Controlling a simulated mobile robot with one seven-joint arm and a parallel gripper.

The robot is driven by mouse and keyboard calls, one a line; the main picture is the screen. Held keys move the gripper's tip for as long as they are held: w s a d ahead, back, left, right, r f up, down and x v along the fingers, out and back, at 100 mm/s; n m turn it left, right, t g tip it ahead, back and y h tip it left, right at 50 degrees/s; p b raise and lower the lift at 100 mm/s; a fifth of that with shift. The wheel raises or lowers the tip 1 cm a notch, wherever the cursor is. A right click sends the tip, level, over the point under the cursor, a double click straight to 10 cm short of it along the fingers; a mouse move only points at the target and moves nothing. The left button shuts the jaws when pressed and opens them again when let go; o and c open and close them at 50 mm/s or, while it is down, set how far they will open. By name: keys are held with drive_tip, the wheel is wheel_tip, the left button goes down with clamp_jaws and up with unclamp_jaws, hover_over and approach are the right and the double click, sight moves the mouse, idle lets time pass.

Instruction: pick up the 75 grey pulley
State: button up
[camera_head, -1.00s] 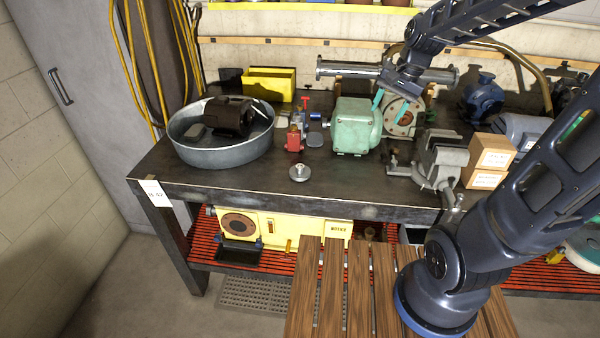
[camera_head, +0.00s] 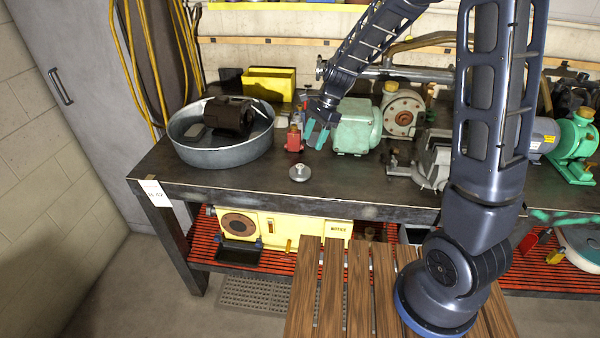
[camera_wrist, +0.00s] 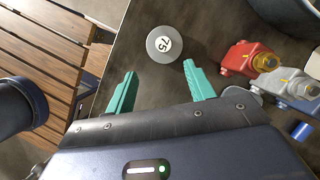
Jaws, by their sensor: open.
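The grey pulley (camera_head: 300,173) lies on the dark workbench top (camera_head: 240,185) near its front edge. In the wrist view the pulley (camera_wrist: 163,44) shows a round white face marked 75. My gripper (camera_head: 317,136) is above the bench, behind and slightly right of the pulley. In the wrist view its two teal fingers (camera_wrist: 158,82) are spread apart with nothing between them. The pulley lies beyond the fingertips, roughly in line with the gap, and is not touched.
A red valve (camera_head: 293,139) stands just behind the pulley, close to my gripper. A round metal tub (camera_head: 222,157) holding a dark motor (camera_head: 229,116) is at left. A green motor (camera_head: 353,128) and a vise (camera_head: 434,160) stand to the right. Bare bench surrounds the pulley's front and sides.

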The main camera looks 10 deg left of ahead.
hover_over(300, 166)
drive_tip(key=w+d, duration=0.1)
drive_tip(key=d, duration=0.2)
wheel_tip(300, 166, down, 5)
drive_tip(key=shift+w+a, duration=0.15)
drive_tip(key=shift+w+a+x, duration=0.1)
drive_tip(key=shift+a+x, duration=0.05)
drive_tip(key=shift+x, duration=1.15)
drive_tip(key=shift+w+a+x, duration=0.1)
drive_tip(key=shift+a+x, duration=0.05)
drive_tip(key=shift+x, duration=1.1)
drive_tip(key=shift+c, duration=0.2)
drive_tip(key=c, duration=1.1)
drive_tip(key=shift+r, duration=0.1)
clamp_jaws()
